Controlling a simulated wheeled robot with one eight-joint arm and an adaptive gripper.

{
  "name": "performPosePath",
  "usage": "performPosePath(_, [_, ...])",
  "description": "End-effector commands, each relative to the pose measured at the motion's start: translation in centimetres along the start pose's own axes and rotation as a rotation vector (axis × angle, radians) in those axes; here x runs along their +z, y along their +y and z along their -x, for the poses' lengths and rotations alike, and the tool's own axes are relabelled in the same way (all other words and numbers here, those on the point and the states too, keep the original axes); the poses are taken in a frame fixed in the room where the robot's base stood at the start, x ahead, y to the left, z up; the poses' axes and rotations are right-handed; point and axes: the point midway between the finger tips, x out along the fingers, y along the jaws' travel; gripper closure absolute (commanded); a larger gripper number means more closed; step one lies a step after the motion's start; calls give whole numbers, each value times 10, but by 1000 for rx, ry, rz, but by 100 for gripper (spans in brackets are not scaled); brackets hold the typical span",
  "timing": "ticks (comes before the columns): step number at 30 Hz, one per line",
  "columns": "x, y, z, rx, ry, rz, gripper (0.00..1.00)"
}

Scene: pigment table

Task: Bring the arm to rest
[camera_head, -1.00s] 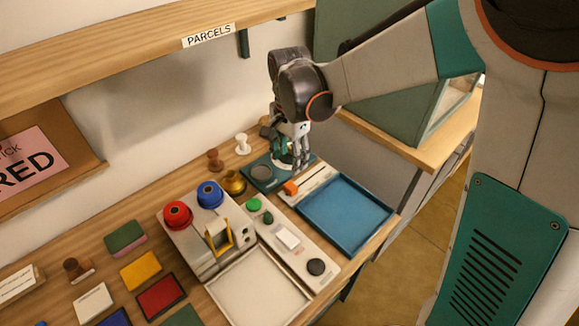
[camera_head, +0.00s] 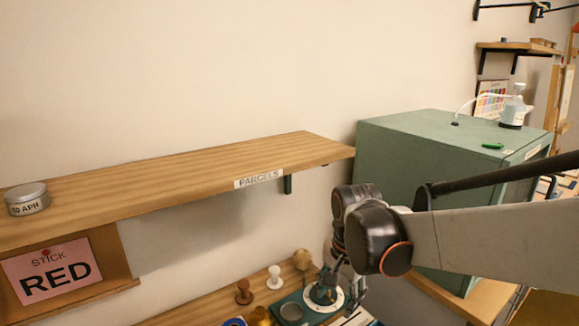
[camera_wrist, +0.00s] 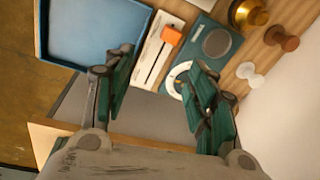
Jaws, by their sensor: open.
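My gripper (camera_wrist: 160,105) is open, with its two green-padded fingers spread apart and nothing between them in the wrist view. In the head view my gripper (camera_head: 345,285) hangs from the dark wrist joint at the lower middle, over the right end of the table. Below it is a teal plate with a white ring (camera_head: 323,296) and a grey disc (camera_head: 291,312). The fingertips are partly hidden by the wrist, and I cannot tell how high they are above the plate.
A wooden shelf labelled PARCELS (camera_head: 180,165) runs above the table, holding a round tin (camera_head: 27,198). A green cabinet (camera_head: 420,140) stands right of the gripper. A blue tray (camera_wrist: 95,32), an orange slider (camera_wrist: 171,35), a brass pot (camera_wrist: 248,14) and stamps with knobs (camera_head: 274,277) lie nearby.

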Motion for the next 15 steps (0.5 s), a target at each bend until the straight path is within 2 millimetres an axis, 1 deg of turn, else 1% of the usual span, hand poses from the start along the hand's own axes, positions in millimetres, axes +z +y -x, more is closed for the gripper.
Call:
performPosePath(1, [2, 12, 10, -21, 17, 40, 48])
performPosePath(6, [6, 44, 36, -87, 88, 190, 48])
performPosePath(10, [12, 68, 52, -126, 150, 304, 48])
performPosePath(15, [20, 100, 65, -164, 244, 452, 48])
